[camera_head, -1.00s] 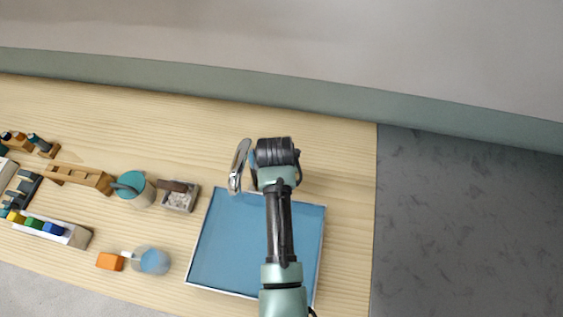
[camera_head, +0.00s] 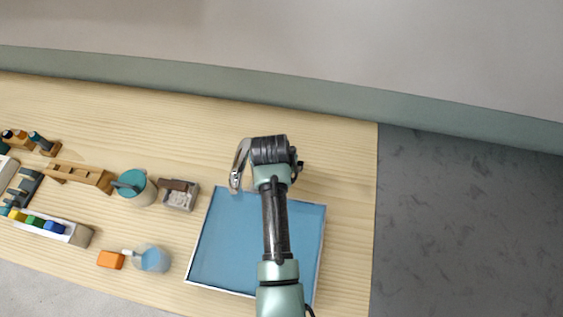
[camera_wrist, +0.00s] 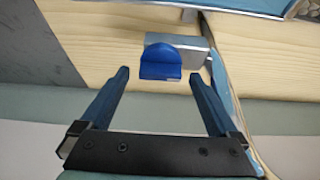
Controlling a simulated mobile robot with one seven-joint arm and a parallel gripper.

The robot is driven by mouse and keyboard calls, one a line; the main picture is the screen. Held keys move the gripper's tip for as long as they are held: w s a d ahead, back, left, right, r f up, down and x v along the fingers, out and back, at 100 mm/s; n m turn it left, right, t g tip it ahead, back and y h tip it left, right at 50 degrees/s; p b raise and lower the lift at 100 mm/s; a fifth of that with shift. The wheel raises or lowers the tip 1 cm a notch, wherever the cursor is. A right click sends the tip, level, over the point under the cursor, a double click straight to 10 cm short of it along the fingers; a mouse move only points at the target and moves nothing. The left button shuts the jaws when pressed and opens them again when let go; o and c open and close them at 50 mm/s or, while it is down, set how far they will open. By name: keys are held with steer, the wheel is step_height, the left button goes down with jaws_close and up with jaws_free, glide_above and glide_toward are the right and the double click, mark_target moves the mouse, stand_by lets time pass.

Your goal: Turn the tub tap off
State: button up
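The tub (camera_head: 225,240) is a shallow blue basin with a white rim, partly covered by my arm in the head view. The tap's curved chrome spout (camera_head: 239,167) rises at its far left corner, just left of my wrist. In the wrist view the tap shows a blue handle (camera_wrist: 160,65) on a grey metal block (camera_wrist: 188,53), with the spout (camera_wrist: 222,75) to the right. My gripper (camera_wrist: 159,75) is open and empty, its fingers on either side of the handle. A gap shows on both sides. My wrist hides the handle and fingers in the head view.
Left of the tub stand a teal-lidded pot (camera_head: 136,188), a grey tray (camera_head: 179,195) with a brown block, a clear jar (camera_head: 151,258) and an orange block (camera_head: 110,260). Racks stand farther left. The table's right edge is near the tub; its far strip is clear.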

steer(key=b+v, duration=0.2)
steer(key=v, duration=1.1)
steer(key=shift+b, duration=0.35)
